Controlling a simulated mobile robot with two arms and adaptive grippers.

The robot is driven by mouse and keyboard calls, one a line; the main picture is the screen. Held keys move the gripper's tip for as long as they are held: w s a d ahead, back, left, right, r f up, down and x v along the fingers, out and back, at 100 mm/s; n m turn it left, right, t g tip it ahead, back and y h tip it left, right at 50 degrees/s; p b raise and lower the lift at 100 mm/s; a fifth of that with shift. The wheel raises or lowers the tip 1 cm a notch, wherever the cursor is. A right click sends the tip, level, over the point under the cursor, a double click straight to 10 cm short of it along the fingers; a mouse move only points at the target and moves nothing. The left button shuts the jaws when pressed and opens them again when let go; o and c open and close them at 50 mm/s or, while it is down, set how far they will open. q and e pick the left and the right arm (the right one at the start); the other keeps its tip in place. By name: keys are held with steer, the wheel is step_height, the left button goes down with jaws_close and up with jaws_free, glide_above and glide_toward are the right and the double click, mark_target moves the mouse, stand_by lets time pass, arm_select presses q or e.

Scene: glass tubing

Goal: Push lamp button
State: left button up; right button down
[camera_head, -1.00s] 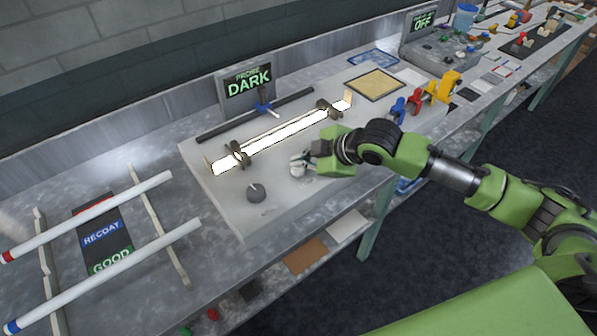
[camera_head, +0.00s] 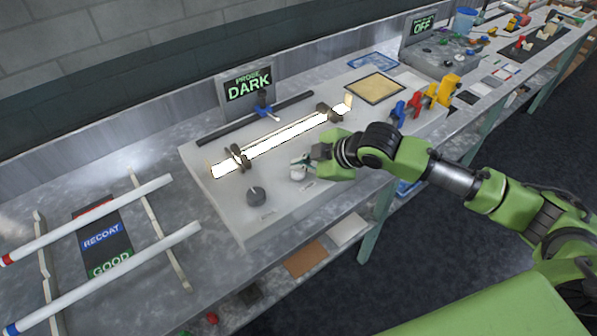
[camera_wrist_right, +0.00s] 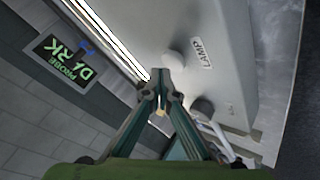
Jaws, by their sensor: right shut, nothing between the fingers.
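The lamp button is a white round dome (camera_wrist_right: 173,59) beside a "LAMP" label (camera_wrist_right: 203,54) on the pale panel (camera_head: 225,205). It also shows in the head view (camera_head: 297,174). My right gripper (camera_head: 302,163) is shut and empty, with its fingertips right at the button. In the right wrist view the shut fingers (camera_wrist_right: 162,76) end at the button's lower edge; I cannot tell whether they touch it. A tube (camera_head: 275,140) across the panel glows bright white. A screen (camera_head: 248,87) reads "PROBE DARK". My left gripper is not in view.
A dark knob (camera_head: 257,196) sits on the panel left of the button. A blue probe clamp (camera_head: 264,107) rides a black rod behind the tube. White tubes (camera_head: 110,278) lie on a rack at left.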

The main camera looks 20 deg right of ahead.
mark_target(300, 175)
stand_by(0.3)
steer(key=shift+f, duration=0.75)
stand_by(0.4)
steer(key=shift+r, duration=0.1)
steer(key=shift+r+p, duration=0.65)
steer(key=shift+p, duration=0.4)
steer(key=shift+r, duration=0.1)
step_height(300, 175, up, 6)
steer(key=p, duration=0.7)
